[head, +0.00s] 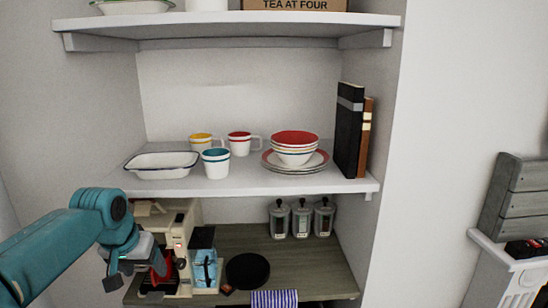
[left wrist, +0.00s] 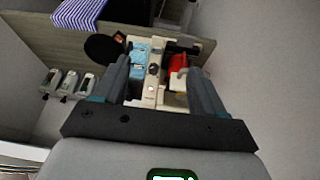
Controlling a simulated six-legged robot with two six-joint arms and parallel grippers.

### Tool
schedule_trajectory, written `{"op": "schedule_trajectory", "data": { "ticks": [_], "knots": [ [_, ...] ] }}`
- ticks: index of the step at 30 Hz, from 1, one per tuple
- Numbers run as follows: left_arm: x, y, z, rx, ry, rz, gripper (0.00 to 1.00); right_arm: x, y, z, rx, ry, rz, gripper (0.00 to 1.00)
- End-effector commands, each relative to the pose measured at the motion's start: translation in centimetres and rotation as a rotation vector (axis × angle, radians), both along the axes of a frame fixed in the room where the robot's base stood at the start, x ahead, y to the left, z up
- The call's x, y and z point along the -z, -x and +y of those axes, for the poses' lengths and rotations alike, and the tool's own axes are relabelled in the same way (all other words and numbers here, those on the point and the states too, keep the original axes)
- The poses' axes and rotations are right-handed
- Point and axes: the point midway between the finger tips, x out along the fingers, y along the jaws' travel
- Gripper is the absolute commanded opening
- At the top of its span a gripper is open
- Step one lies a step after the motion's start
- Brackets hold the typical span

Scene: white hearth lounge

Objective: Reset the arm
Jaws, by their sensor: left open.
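My left arm comes in from the left, and its gripper (head: 136,270) is in front of the left part of the lower counter, by a cream coffee machine (head: 181,240). In the left wrist view its two dark fingers (left wrist: 158,68) are spread apart with nothing held between them. The coffee machine (left wrist: 139,86) shows beyond and between the fingers. A red item (head: 161,274) sits at the machine, close to the gripper in the picture; it also shows in the left wrist view (left wrist: 179,62), partly hidden. I cannot tell whether the fingers touch anything. My right gripper is not in view.
A middle shelf (head: 240,184) above the counter holds a white dish (head: 162,165), mugs (head: 215,165), stacked bowls (head: 295,145) and books (head: 349,130). The counter (head: 320,265) bears jars (head: 301,222), a black disc (head: 247,270), a blue patterned pack (head: 205,271) and a striped cloth (head: 274,299).

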Motion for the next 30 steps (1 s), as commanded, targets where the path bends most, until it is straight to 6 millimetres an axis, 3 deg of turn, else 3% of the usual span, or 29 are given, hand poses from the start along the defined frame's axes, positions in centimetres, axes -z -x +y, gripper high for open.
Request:
{"op": "schedule_trajectory", "data": {
  "ticks": [8,11,14,17,21,24,27,30],
  "knots": [
    [9.3,-0.3,-3.4,0.057,0.06,0.053,0.71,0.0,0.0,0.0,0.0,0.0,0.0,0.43],
    [13.8,0.4,-5.1,0.077,0.096,0.08,0.71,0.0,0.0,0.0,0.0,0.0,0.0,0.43],
    [19.6,2.3,-7.3,0.089,0.146,0.117,0.71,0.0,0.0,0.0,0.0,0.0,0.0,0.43],
    [26.4,6.1,-10.0,0.085,0.212,0.167,0.71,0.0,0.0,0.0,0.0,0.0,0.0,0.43],
    [34.4,14.1,-13.3,0.042,0.297,0.239,0.71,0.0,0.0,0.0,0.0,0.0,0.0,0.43],
    [37.8,20.2,-14.9,-0.005,0.335,0.287,0.71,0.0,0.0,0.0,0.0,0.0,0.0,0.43],
    [39.5,25.3,-15.7,-0.048,0.351,0.325,0.71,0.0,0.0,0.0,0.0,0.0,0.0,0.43],
    [40.1,28.5,-16.0,-0.077,0.356,0.346,0.71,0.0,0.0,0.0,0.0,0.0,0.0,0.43]
  ]
}}
